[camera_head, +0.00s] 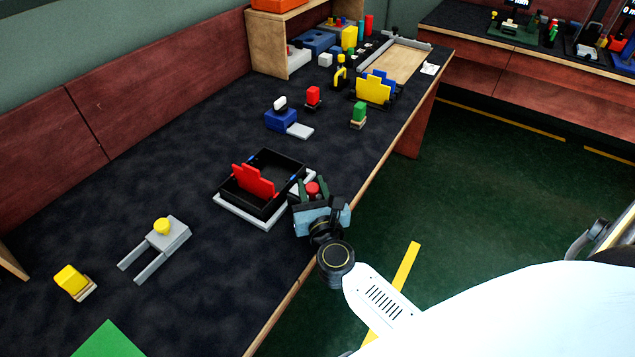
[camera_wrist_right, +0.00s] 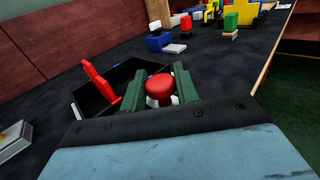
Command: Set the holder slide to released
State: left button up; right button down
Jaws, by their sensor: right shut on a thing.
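The holder is a black open frame (camera_head: 283,163) on a white base (camera_head: 236,216), near the middle of the table's front part. A red stepped piece (camera_head: 253,181) stands upright in it; it also shows in the right wrist view (camera_wrist_right: 97,79). A red round knob (camera_head: 313,188) sits at the holder's right side, on a pale part. My right gripper (camera_head: 312,187) has its two green fingers on either side of this knob (camera_wrist_right: 159,87) and is shut on it. The slide under the knob is mostly hidden by the gripper. My left gripper is out of view.
A grey fork-shaped part with a yellow knob (camera_head: 162,226) and a yellow block (camera_head: 70,279) lie to the left. Behind the holder stand a blue block (camera_head: 281,119), a red block (camera_head: 313,95) and a green block (camera_head: 358,113). Dark table top between them is clear.

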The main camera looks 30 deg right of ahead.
jog(key=shift+d, duration=0.15)
jog(key=c, duration=1.3)
grip_release()
jog(key=shift+s, duration=0.15)
jog(key=shift+c, duration=0.2)
jog(key=shift+o, duration=1.1)
jog(key=shift+s+a, duration=0.2)
jog(key=shift+s, duration=0.35)
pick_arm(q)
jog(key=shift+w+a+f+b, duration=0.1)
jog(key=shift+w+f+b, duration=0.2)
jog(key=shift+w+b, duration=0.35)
pick_arm(e)
jog(key=v, duration=1.2)
jog(key=shift+s, duration=0.1)
